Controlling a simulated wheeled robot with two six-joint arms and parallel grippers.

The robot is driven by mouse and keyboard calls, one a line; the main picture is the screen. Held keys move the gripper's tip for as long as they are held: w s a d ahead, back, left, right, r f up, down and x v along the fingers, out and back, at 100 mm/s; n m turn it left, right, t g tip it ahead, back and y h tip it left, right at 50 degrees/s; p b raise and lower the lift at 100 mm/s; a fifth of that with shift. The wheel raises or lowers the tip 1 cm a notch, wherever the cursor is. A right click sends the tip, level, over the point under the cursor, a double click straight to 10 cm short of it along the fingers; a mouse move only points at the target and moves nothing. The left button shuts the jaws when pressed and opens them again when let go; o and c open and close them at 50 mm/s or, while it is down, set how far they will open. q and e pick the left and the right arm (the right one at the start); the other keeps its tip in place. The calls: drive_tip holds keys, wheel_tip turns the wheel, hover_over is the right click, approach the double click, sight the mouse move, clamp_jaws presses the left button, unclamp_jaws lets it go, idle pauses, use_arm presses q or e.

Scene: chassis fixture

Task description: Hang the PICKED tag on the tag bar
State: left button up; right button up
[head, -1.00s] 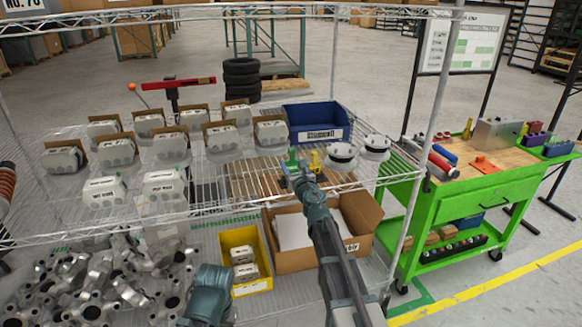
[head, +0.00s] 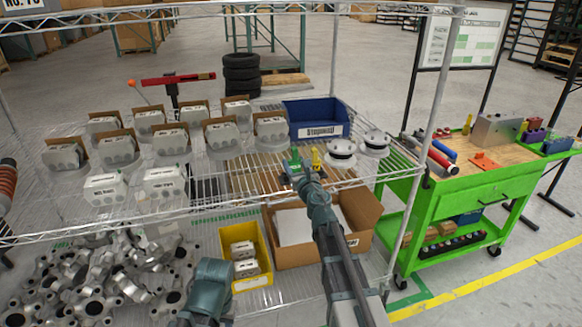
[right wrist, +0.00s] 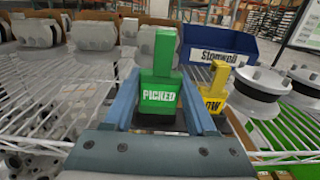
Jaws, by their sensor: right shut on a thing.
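The green PICKED tag (right wrist: 158,85) stands upright between the two fingers of my right gripper (right wrist: 160,100) in the right wrist view, white lettering facing the camera. My right gripper is shut on its dark lower part. In the head view the green tag (head: 294,160) shows at the tip of my right gripper (head: 297,172), over the upper wire shelf. A yellow tag (right wrist: 217,85) stands just right of the gripper; its lettering is partly covered by the finger. I cannot make out the tag bar for certain.
Several grey housings (head: 170,138) fill the shelf's left. A red bar (head: 178,79) sits on a dark post behind. The shelf's front wires (head: 200,212) run across.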

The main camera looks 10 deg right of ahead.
sight(295, 165)
drive_tip(key=shift+s, duration=2.4)
